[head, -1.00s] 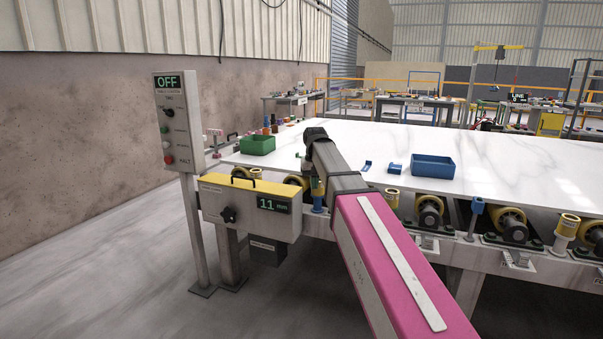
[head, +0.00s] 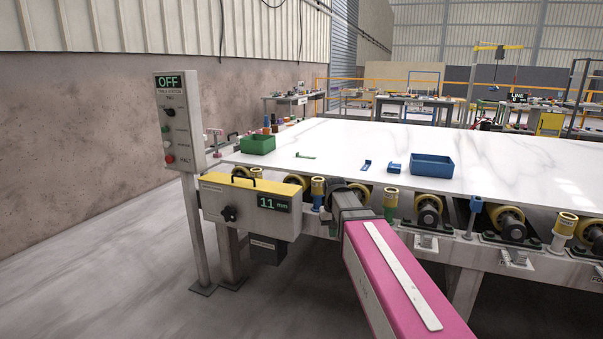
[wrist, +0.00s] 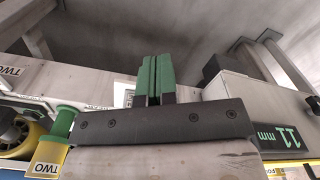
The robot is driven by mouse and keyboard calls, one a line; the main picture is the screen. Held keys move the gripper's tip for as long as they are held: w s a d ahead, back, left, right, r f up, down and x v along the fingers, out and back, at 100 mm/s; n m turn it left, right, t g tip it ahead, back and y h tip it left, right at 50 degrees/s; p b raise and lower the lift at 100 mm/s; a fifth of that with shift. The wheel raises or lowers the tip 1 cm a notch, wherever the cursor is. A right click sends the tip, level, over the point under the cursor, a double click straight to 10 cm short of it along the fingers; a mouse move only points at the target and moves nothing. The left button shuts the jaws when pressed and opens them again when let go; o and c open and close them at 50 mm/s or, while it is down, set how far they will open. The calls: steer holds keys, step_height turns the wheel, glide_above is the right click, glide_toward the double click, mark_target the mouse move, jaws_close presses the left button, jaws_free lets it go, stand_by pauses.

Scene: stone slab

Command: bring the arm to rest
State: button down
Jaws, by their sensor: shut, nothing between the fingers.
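My gripper (wrist: 154,78) shows in the wrist view with its two green fingers pressed together and nothing between them. It points down toward the floor in front of the table's roller frame. In the head view my pink and grey arm reaches up from the bottom right to the table's near edge, and the fingers are hidden there. The gauge box reading 11 mm (head: 250,205) is left of the arm's end; it also shows at the right of the wrist view (wrist: 275,115).
The white stone slab (head: 520,165) lies on yellow rollers. A control post reading OFF (head: 180,125) stands left. Floor at lower left is clear.

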steer(key=s+d+f, duration=0.3)
steer(key=s+f, duration=0.5)
steer(key=s+d+f+m, duration=0.1)
steer(key=s+d+f, duration=0.3)
steer(key=s+f, duration=0.3)
steer(key=shift+s+d+f, duration=0.3)
steer(key=shift+s+f, duration=0.1)
steer(key=shift+f, duration=0.2)
